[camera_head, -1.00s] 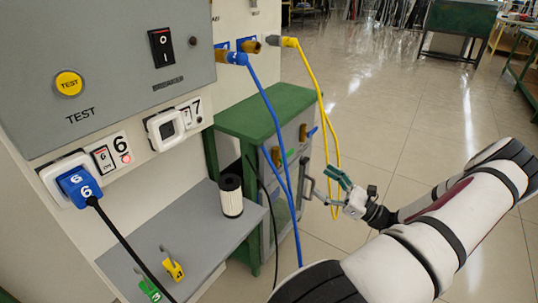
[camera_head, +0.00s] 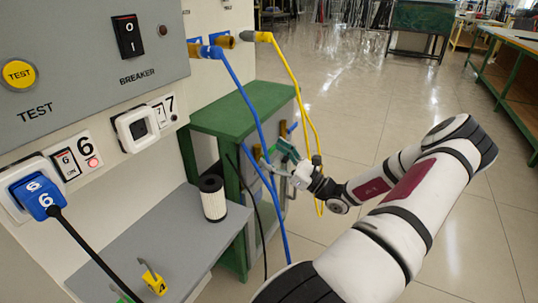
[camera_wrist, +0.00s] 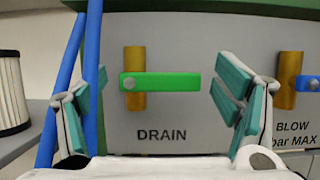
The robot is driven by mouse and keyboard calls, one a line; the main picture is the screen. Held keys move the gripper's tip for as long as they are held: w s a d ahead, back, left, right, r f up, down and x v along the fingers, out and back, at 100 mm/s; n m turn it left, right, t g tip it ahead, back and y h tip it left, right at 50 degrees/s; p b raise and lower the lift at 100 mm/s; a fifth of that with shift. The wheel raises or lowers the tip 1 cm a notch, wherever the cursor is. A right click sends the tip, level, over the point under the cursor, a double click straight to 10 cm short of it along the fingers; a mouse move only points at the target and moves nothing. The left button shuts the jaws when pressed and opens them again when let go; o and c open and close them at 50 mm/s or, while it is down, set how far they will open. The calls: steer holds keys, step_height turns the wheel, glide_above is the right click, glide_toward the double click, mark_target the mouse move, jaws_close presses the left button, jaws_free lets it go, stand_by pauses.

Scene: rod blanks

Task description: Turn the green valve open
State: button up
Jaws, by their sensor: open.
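The green valve (camera_wrist: 160,81) is in the wrist view, above the word DRAIN. Its green lever lies level across an upright brass body (camera_wrist: 134,98), pointing right from its pivot. My gripper (camera_wrist: 157,92) is open, with one teal-padded finger on each side of the lever. The lever lies between the fingers in this view, with gaps at both sides; I cannot tell how far in front of it the fingers are.
Blue hoses (camera_wrist: 65,90) run close by the left finger. A second brass valve with a blue lever (camera_wrist: 307,83) stands right of the right finger. A yellow hose (camera_head: 300,100) hangs beside my gripper. A filter cylinder (camera_head: 212,198) stands on the grey shelf (camera_head: 150,238).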

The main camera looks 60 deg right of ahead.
steer(key=shift+x, duration=0.85)
steer(key=shift+c, duration=0.3)
steer(key=c, duration=1.1)
